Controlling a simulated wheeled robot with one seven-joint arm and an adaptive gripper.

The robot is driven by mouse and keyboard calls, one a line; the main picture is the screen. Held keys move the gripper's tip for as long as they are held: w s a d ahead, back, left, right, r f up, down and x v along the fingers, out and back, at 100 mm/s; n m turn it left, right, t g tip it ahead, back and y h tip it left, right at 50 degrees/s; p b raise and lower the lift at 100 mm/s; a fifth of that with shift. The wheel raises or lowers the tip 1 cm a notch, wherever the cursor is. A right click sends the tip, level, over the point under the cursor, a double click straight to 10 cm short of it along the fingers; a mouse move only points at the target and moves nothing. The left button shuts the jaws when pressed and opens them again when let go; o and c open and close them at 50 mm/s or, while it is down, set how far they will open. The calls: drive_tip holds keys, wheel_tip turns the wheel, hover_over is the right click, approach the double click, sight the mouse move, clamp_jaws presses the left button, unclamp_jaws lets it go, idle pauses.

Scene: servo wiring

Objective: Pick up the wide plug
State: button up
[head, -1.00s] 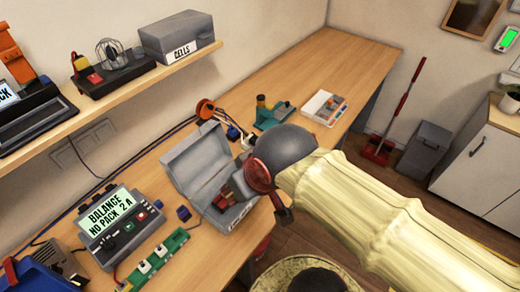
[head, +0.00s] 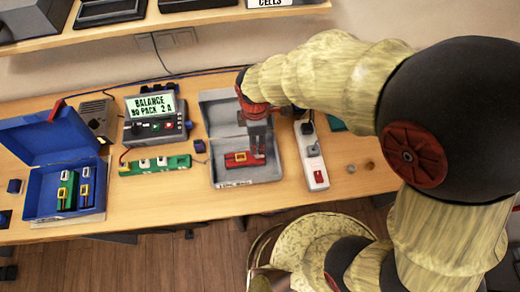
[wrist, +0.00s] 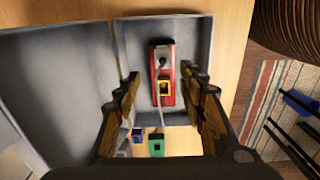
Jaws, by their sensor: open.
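A red pack (head: 240,159) lies in the open grey case (head: 218,113). In the wrist view the red pack (wrist: 169,101) carries a pale grey plug-like piece (wrist: 161,54) with a pale lead and a yellow-framed piece (wrist: 165,88). I cannot tell for certain which piece is the wide plug. My gripper (head: 259,143) is over the case, pointing down. In the wrist view its open fingers (wrist: 165,90) stand on either side of the pack, apart from it, with nothing between them gripped.
A blue case (head: 35,140) with green and blue packs stands open at left.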

drive_tip(key=f, duration=0.4)
drive_tip(key=f+b, duration=0.1)
drive_tip(key=f, duration=0.2)
drive_tip(key=shift+s+f, duration=0.2)
drive_tip(key=shift+f, duration=0.2)
drive_tip(key=c, duration=0.4)
drive_tip(key=c, duration=0.7)
drive_tip(key=shift+o, duration=0.2)
drive_tip(key=shift+r, duration=0.15)
drive_tip(key=shift+r, duration=0.6)
drive_tip(key=s+a+r+p, duration=0.2)
drive_tip(key=s+a+r, duration=0.7)
drive_tip(key=s+r, duration=0.1)
drive_tip(key=shift+s+r, duration=0.4)
drive_tip(key=shift+r, duration=0.4)
